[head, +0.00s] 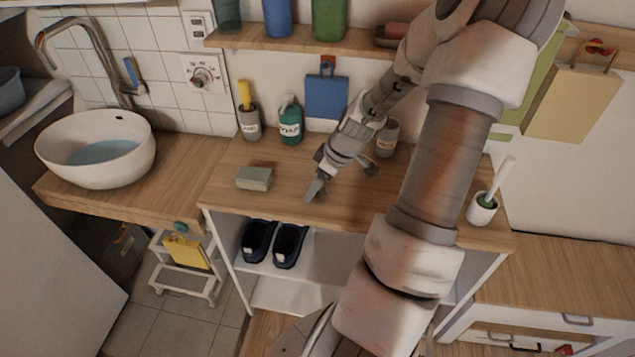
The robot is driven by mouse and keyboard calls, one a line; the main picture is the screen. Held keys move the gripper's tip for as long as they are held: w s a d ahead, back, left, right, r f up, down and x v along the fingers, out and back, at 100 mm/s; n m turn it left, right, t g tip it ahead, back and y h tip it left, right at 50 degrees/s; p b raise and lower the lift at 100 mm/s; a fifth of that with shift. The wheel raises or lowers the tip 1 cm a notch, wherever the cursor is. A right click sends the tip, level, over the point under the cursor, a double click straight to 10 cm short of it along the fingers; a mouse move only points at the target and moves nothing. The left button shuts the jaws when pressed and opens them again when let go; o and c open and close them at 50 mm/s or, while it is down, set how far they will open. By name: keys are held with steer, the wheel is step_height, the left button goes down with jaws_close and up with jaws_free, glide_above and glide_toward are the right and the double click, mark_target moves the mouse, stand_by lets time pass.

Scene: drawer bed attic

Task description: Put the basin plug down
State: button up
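My gripper (341,180) is over the wooden counter (350,205), right of a grey-green block (254,178). Its two fingers are spread apart, and I see nothing held between them. The left fingertip is close to the counter top; I cannot tell whether it touches. I cannot make out a basin plug for certain. The white basin (60,165) at the left holds bluish water (103,152), and its drain is not visible. A small teal round thing (181,227) is at the front edge of the lower counter; I cannot tell what it is.
A brush cup (249,124), a green soap bottle (290,122) and a grey cup (387,138) stand along the wall. A white brush holder (482,208) is at the right. Dark shoes (289,245) sit on the shelf below. The counter's front middle is clear.

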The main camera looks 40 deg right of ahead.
steer(key=p+v, duration=0.3)
steer(key=v, duration=0.9)
steer(key=shift+r, duration=0.25)
steer(key=shift+w, duration=0.15)
